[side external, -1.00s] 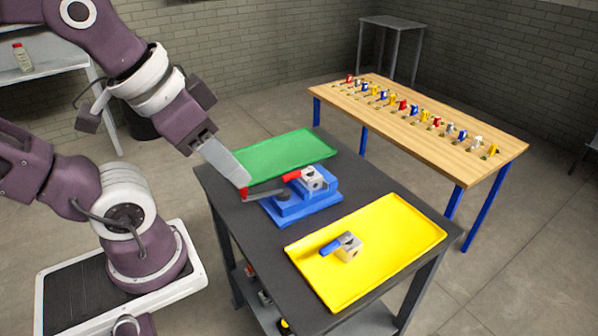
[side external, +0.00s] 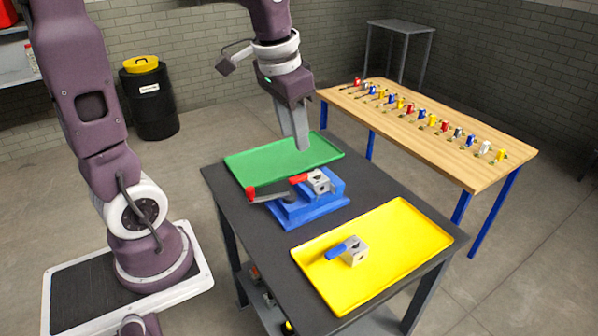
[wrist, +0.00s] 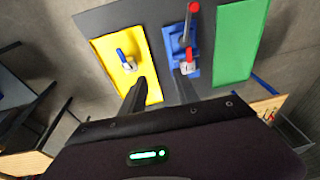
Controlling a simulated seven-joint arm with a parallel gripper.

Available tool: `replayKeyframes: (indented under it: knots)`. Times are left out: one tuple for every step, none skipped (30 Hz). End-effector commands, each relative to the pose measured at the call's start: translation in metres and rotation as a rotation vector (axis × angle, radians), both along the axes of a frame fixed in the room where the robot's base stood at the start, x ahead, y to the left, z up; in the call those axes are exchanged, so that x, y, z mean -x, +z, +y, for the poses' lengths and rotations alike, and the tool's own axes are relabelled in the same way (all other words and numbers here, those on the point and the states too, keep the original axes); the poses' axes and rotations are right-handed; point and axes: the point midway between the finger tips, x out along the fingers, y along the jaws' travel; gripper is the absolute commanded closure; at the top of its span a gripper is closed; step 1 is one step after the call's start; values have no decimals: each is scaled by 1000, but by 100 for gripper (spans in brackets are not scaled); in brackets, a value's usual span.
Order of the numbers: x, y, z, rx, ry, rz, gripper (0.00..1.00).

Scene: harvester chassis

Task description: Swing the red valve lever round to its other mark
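The red valve lever (side external: 298,179) sticks out to the left from a silver valve block (side external: 319,184), which sits in a blue fixture (side external: 312,210) on the dark table. In the wrist view the red lever (wrist: 190,55) lies beside the block. The fixture also has a dark handle (side external: 268,191) with a red end, pointing left; the red end (wrist: 194,8) shows at the top of the wrist view. My gripper (side external: 300,146) is raised above the green tray side, behind the fixture. Its two fingers (wrist: 160,88) are apart and empty. I cannot make out the marks.
A green tray (side external: 245,169) lies empty behind the fixture. A yellow tray (side external: 405,235) at the front right holds a valve with a blue lever (side external: 352,251). A wooden bench (side external: 480,165) with several small valves stands at the back right.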

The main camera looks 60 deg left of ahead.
Motion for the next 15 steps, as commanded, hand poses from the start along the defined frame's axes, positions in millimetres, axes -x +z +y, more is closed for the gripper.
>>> replayKeyframes:
  knots:
    - [-21, -22, 23, 10, 9, 59, 63]
    - [-32, -34, 35, 16, 8, 87, 63]
    - [-43, -51, 51, 24, 8, 120, 63]
    - [-49, -63, 61, 30, 7, 140, 63]
    - [-55, -74, 71, 37, 7, 157, 63]
    - [-60, -87, 81, 45, 5, 175, 63]
    - [-63, -95, 87, 50, 4, 186, 63]
    - [-64, -101, 91, 54, 2, 195, 63]
    - [-66, -108, 96, 58, 1, 202, 63]
    - [-67, -112, 98, 60, 1, 207, 63]
    - [-67, -116, 99, 62, 0, 210, 63]
    - [-67, -122, 100, 64, -1, 213, 63]
    - [-67, -127, 100, 64, -1, 213, 63]
    - [-67, -132, 99, 64, -1, 214, 63]
    - [-66, -141, 99, 65, -1, 215, 63]
